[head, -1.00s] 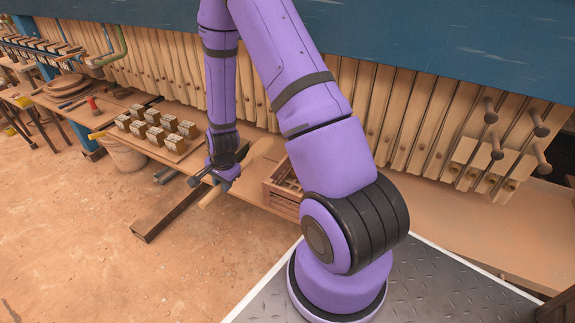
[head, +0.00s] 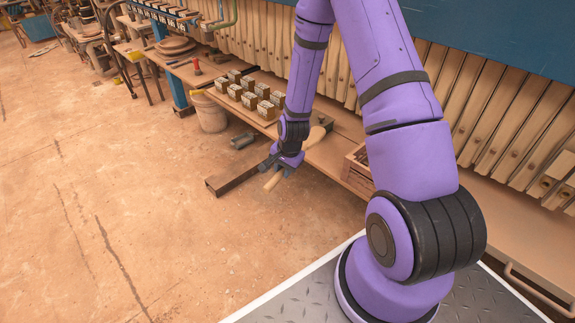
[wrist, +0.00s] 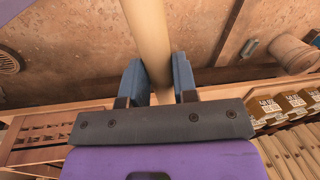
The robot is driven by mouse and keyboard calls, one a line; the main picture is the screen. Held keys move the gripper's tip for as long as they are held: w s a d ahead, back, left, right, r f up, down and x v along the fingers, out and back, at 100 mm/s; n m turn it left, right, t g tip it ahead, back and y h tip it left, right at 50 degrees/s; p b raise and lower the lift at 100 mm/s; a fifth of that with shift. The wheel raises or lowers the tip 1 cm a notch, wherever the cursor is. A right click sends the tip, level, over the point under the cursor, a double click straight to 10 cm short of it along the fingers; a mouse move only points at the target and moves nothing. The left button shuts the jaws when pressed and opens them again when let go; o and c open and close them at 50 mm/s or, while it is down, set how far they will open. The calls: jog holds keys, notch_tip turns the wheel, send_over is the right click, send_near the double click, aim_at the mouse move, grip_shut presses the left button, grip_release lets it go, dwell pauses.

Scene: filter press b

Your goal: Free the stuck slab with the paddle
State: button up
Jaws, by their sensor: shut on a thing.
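My gripper (head: 288,163) is shut on the wooden paddle (head: 316,137), low beside the bench edge in the head view. The paddle's pale rounded part points up and right, and its other end (head: 272,182) sticks out below the gripper. In the wrist view the gripper (wrist: 158,82) has its blue fingers on both sides of the paddle's round shaft (wrist: 148,35), which runs up out of the picture. The stuck slab cannot be told apart; the tan plates (head: 268,40) of the press stand in a row behind my arm, which hides part of them.
A bench (head: 335,160) runs along the press, with several small blocks (head: 250,100) and a wooden crate (head: 357,165) on it. A dark beam (head: 232,180) lies on the floor near the paddle. A bucket (head: 210,112) stands farther left. The floor in front is clear.

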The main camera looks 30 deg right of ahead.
jog(key=w+a+f+n+g, duration=0.1)
jog(key=a+f+n, duration=0.2)
jog(key=n, duration=0.3)
jog(key=w+a+f+n+g+y, duration=0.1)
jog(key=w+a+f+n, duration=0.1)
jog(key=f+n, duration=0.4)
jog(key=shift+w+a+f+n, duration=0.2)
jog(key=shift+a+f+n, duration=0.1)
jog(key=shift+a+n, duration=0.2)
jog(key=shift+a, duration=0.1)
